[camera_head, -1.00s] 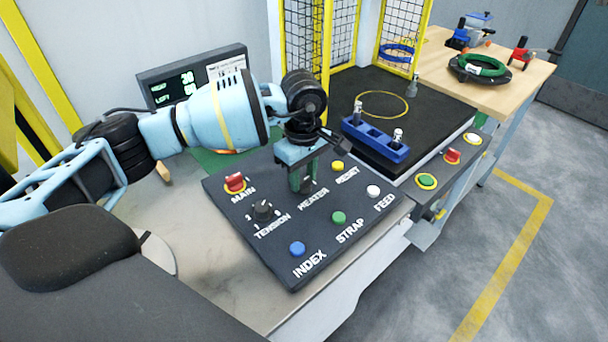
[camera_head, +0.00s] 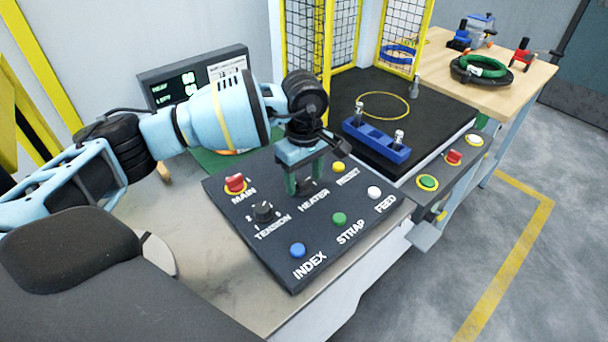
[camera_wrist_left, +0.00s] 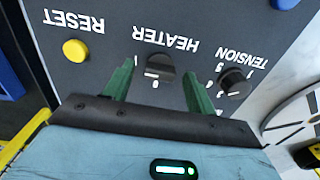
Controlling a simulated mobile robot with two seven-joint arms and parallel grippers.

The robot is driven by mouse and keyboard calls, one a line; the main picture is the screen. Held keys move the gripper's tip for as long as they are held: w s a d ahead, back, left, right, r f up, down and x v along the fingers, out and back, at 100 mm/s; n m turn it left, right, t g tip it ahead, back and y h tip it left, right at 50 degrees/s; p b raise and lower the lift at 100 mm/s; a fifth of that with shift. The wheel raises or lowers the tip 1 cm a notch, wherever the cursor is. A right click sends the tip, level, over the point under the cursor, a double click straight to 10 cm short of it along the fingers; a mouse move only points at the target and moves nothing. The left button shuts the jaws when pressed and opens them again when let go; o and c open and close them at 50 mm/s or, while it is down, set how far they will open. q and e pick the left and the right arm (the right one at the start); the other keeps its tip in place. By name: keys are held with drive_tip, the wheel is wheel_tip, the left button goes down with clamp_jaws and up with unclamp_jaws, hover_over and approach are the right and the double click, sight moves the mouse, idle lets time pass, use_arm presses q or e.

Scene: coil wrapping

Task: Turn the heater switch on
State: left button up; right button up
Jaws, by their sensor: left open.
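The heater switch is a dark knob above the HEATER label on the black control panel (camera_head: 300,262). In the left wrist view the heater switch (camera_wrist_left: 160,66) shows between the two green fingers, with white marks beside it. My left gripper (camera_head: 303,190) points down at the switch from above. In the left wrist view the left gripper (camera_wrist_left: 158,80) is open, one finger on each side of the knob, and I see gaps between fingers and knob. In the head view the gripper mostly hides the switch. My right gripper is not in view.
The red MAIN switch (camera_head: 235,183), black TENSION knob (camera_head: 263,211) and yellow RESET button (camera_head: 338,167) surround the heater switch. White FEED (camera_head: 374,192), green STRAP (camera_head: 339,218) and blue INDEX (camera_head: 297,250) buttons are nearer. A display (camera_head: 195,80) stands behind.

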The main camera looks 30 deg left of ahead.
sight(305, 182)
use_arm(q)
wheel_tip(305, 182, up, 8)
drive_tip(key=shift+f, duration=0.1)
idle(0.5)
idle(0.4)
drive_tip(key=shift+d+f, duration=0.1)
